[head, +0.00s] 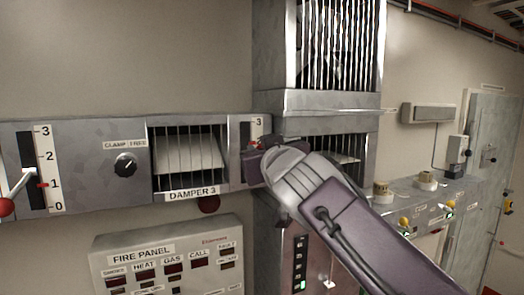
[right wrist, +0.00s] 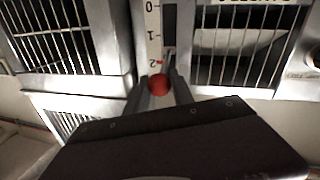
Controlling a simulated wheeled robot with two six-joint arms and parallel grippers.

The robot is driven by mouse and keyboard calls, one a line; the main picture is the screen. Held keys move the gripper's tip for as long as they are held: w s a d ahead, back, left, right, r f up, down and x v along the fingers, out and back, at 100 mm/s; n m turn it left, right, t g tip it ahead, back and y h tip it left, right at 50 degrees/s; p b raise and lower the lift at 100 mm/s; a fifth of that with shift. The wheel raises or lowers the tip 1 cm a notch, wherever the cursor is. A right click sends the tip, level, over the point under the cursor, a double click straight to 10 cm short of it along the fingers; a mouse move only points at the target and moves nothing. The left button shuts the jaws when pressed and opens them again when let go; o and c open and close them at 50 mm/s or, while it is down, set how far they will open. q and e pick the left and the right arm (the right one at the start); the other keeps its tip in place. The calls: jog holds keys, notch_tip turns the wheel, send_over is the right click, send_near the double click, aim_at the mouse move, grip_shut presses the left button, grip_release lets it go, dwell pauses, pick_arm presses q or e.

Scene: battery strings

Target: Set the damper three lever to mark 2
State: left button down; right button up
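The grille labelled DAMPER 3 (head: 192,194) has a 0–3 scale to its right, mostly hidden by my right gripper (head: 258,160) in the head view. In the right wrist view this scale (right wrist: 153,25) appears upside down, with 0, 1 and 2 readable. Its lever's red ball knob (right wrist: 160,85) sits between the fingers of my right gripper (right wrist: 160,88), which look closed against it. The lever stands close to the 2 mark. A second lever with a red ball (head: 5,207) is at the far left, by a scale with a red marker near 1. My left gripper is not in view.
A CLAMP/FREE knob (head: 125,165) is left of the grille. The fire panel (head: 165,262) is lower down. A metal duct (head: 318,100) rises behind my right arm. A shelf with fittings (head: 425,195) is at right.

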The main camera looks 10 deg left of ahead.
jog(key=o, duration=0.4)
jog(key=shift+r, duration=0.2)
jog(key=shift+d+f, duration=0.1)
jog(key=shift+s+f, duration=0.1)
jog(key=shift+s, duration=0.1)
jog(key=b+v, duration=0.5)
jog(key=v, duration=0.3)
jog(key=shift+s+d, duration=0.2)
jog(key=shift+s, duration=0.15)
